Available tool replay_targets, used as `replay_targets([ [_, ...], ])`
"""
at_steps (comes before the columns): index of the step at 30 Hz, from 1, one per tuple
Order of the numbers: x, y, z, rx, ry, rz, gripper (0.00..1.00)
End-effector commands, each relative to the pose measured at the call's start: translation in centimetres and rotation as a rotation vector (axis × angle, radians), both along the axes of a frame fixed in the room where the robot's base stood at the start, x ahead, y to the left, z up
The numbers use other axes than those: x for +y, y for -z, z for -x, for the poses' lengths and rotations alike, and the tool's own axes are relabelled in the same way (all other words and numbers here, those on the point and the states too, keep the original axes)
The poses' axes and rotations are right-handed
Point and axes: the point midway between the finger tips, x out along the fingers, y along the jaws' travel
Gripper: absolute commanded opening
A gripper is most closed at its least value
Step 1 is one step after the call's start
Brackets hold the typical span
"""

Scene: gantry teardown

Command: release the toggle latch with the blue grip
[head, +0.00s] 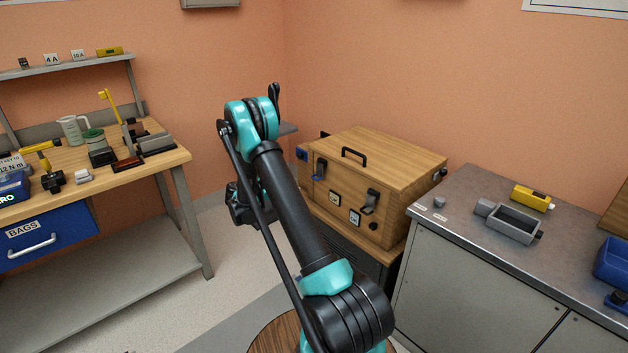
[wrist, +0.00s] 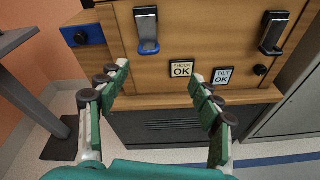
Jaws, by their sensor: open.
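A wooden case (head: 408,176) stands on a dark cabinet. On its front, the toggle latch with the blue grip (wrist: 149,47) is at top centre in the wrist view, its grey lever hanging down to the blue end. In the head view this latch (head: 319,171) is on the left of the front. A second latch with a black grip (wrist: 272,34) is to its right; it also shows in the head view (head: 370,201). My gripper (wrist: 160,73) is open and empty, its fingertips below the blue-grip latch and apart from it. In the head view my arm partly hides the gripper.
Labels "SHOCK OK" (wrist: 181,69) and "TILT OK" (wrist: 222,77) sit below the latches, beside a black knob (wrist: 260,70). A blue block (wrist: 82,36) is at the case's left. A workbench (head: 160,150) stands left, a metal counter (head: 462,212) right.

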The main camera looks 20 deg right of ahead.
Motion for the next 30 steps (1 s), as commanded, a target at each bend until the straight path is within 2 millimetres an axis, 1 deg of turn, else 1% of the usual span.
replay_targets([
  [1,0.3,1.3,-0.8,0.031,-0.009,0.055,0.65],
  [4,0.8,2.9,-1.6,0.09,-0.021,0.157,0.65],
  [7,1.3,4.3,-2.1,0.136,-0.026,0.236,0.65],
  [12,1.8,5.4,-2.3,0.179,-0.027,0.31,0.65],
  [16,1.3,5.6,-2.5,0.189,-0.025,0.325,0.65],
  [20,-0.3,5.6,-3.1,0.188,-0.024,0.325,0.65],
  [30,-6.6,5.6,-5.3,0.187,-0.023,0.323,0.65],
])
